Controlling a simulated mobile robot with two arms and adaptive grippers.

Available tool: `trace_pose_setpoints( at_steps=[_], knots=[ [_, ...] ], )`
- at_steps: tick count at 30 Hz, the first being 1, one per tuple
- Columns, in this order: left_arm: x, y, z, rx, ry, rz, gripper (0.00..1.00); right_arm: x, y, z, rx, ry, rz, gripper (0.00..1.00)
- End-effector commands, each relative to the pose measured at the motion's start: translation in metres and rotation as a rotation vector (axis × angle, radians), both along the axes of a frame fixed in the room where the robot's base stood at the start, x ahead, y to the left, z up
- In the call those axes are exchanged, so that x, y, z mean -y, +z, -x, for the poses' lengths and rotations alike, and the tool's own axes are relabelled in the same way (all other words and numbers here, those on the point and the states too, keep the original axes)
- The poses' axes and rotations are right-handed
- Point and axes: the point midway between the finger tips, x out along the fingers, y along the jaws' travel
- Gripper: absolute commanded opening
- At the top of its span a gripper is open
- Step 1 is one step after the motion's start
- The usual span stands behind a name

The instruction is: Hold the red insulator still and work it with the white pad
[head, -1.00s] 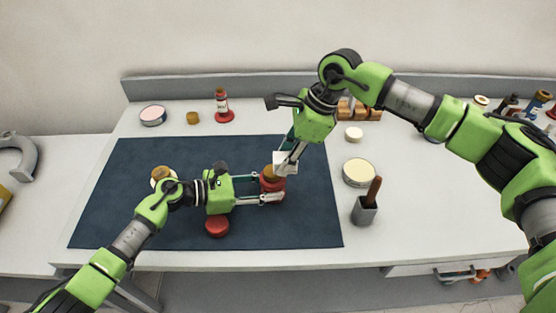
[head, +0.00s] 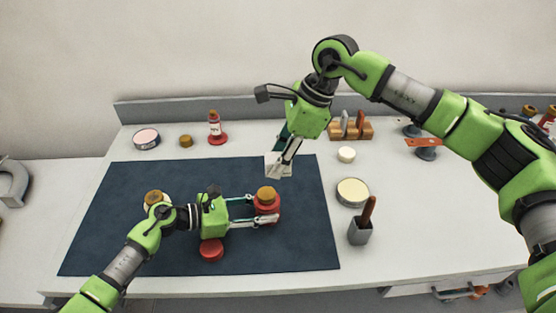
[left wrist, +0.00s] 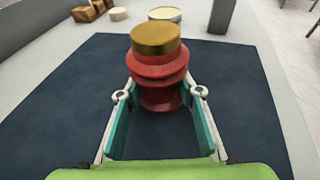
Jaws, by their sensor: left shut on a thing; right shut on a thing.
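The red insulator (head: 266,207) stands upright on the dark blue mat and has a brass-coloured cap on top. My left gripper (head: 264,209) is shut on it from the left, one finger on each side. In the left wrist view the ribbed red insulator (left wrist: 160,72) sits between the fingertips of my left gripper (left wrist: 160,97). My right gripper (head: 284,165) is shut on the white pad (head: 276,167) and holds it above and behind the insulator, apart from it. The insulator's lower part is partly hidden by the fingers in the head view.
The mat (head: 110,225) also bears a red lid-like disc (head: 211,249) and another brass-capped piece (head: 154,198) by my left arm. A round cream tin (head: 352,191) and a grey holder (head: 360,232) with a brown handle stand to the right.

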Motion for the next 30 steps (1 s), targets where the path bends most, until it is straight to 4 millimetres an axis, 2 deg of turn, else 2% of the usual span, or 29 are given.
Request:
trace_pose_setpoints(
  at_steps=[6, 7, 9, 18, 22, 26, 30],
  knots=[
    [0.000, -0.001, 0.000, -0.001, 0.000, -0.002, 0.22, 0.000, 0.000, 0.000, 0.000, 0.000, 0.000, 0.10],
    [0.000, -0.001, 0.000, -0.001, 0.000, -0.002, 0.36, 0.000, 0.000, 0.000, 0.000, 0.000, 0.000, 0.10],
    [0.000, -0.001, 0.000, -0.001, 0.000, -0.002, 0.53, 0.000, 0.000, 0.000, 0.000, 0.000, 0.000, 0.10],
    [0.000, 0.000, 0.000, 0.000, 0.000, -0.001, 0.53, 0.000, 0.000, 0.000, 0.000, 0.000, 0.000, 0.10],
    [-0.006, 0.001, 0.001, 0.000, 0.001, -0.001, 0.53, 0.000, 0.000, 0.000, 0.000, 0.000, 0.000, 0.10],
    [-0.025, 0.006, 0.007, 0.000, 0.003, -0.003, 0.53, 0.000, 0.000, 0.000, 0.000, 0.000, 0.000, 0.10],
    [-0.053, 0.015, 0.016, -0.002, 0.002, -0.005, 0.53, 0.000, 0.000, 0.000, 0.000, 0.000, 0.000, 0.10]
  ],
)
